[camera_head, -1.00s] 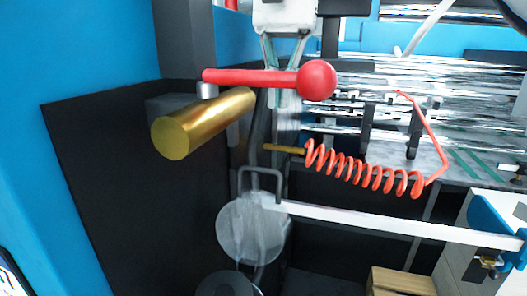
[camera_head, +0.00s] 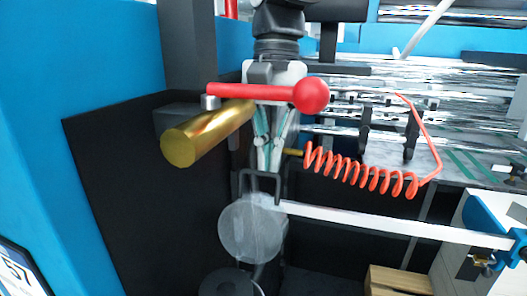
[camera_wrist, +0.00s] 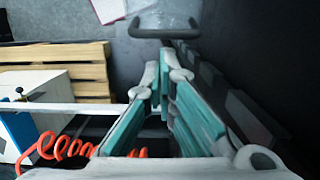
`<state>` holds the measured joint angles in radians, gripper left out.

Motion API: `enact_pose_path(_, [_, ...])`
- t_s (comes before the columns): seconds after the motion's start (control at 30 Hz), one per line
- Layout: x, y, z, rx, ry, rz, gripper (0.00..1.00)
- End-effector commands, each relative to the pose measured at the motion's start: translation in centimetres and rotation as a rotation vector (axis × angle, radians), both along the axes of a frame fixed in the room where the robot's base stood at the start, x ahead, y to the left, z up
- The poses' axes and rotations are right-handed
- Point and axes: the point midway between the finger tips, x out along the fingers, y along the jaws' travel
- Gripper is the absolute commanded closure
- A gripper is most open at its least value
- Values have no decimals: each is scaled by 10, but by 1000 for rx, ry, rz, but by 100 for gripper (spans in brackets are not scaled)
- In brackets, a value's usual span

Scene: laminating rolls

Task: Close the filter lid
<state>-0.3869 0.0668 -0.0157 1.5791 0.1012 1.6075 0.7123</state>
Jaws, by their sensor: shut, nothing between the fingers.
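A grey, round, partly see-through disc (camera_head: 251,229), which looks like the filter lid, hangs low in the middle of the head view. A dark U-shaped handle (camera_head: 262,175) stands at its top. The handle also shows at the top of the wrist view (camera_wrist: 165,31). My gripper (camera_head: 269,168) points down behind the red lever, its tips close to the handle in the head view. In the wrist view my gripper (camera_wrist: 163,68) is shut and empty, its tips pointing toward the handle. I cannot tell whether they touch it.
A red lever with a ball end (camera_head: 311,96) and a brass cylinder (camera_head: 205,135) stand in front of my gripper. A coiled orange hose (camera_head: 365,172) and a white bar (camera_head: 390,224) lie to the right. A dark wall (camera_wrist: 270,60) is close on the right in the wrist view.

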Motion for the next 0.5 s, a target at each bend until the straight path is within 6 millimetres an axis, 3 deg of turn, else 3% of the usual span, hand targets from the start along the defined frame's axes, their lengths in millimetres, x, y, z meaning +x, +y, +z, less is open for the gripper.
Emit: enact_pose_path(0.5, [-6, 2, 3, -1, 1, -1, 100])
